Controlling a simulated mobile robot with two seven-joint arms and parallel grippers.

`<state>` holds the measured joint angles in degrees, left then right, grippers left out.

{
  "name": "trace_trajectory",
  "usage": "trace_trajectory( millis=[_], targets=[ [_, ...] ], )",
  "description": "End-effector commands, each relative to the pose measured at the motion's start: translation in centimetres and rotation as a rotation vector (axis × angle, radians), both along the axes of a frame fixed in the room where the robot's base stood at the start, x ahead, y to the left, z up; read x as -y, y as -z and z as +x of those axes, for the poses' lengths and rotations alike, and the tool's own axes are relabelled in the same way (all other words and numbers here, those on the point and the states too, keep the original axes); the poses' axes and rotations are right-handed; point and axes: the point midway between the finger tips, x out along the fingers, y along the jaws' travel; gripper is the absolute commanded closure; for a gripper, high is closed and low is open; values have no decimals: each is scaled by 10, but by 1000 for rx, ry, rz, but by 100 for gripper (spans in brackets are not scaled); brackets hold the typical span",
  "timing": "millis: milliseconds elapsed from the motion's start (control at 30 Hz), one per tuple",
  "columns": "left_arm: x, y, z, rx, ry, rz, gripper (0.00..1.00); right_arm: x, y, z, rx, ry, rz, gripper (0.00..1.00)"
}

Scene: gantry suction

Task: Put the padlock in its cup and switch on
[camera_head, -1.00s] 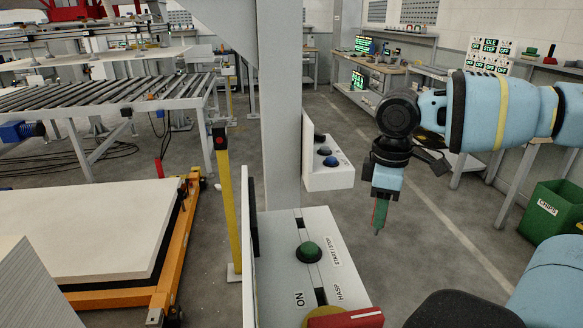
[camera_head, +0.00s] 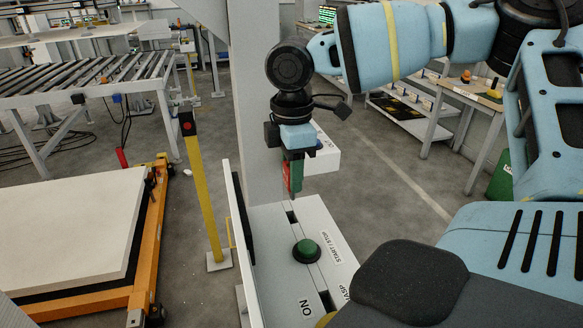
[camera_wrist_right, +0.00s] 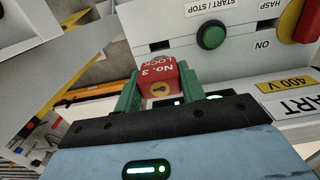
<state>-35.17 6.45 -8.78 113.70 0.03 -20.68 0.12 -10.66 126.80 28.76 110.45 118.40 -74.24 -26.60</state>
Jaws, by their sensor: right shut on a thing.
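The red padlock (camera_wrist_right: 157,70), marked "No. 3 LOCK", sits between the green fingers of my right gripper (camera_head: 292,184), which is shut on it. The gripper points down above the far end of the grey control panel (camera_head: 268,222). The panel carries a green START/STOP button (camera_head: 306,250) and the words ON and HASP. A rotary switch with a red handle (camera_wrist_right: 308,42) on yellow shows at the edge of the right wrist view; only a sliver of its yellow shows in the head view. I cannot make out a cup. My left gripper is not in view.
A grey post (camera_head: 257,100) stands right behind the panel, with a second button box (camera_head: 322,157) beside it. A yellow post (camera_head: 205,195) and an orange lift table (camera_head: 150,250) are to the left.

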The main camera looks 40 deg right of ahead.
Motion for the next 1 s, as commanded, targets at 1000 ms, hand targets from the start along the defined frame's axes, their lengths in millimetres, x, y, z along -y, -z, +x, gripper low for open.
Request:
trace_trajectory(
  millis=[1000],
  targets=[
    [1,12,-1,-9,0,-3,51,0,42,0,-1,1,0,86]
  ],
)
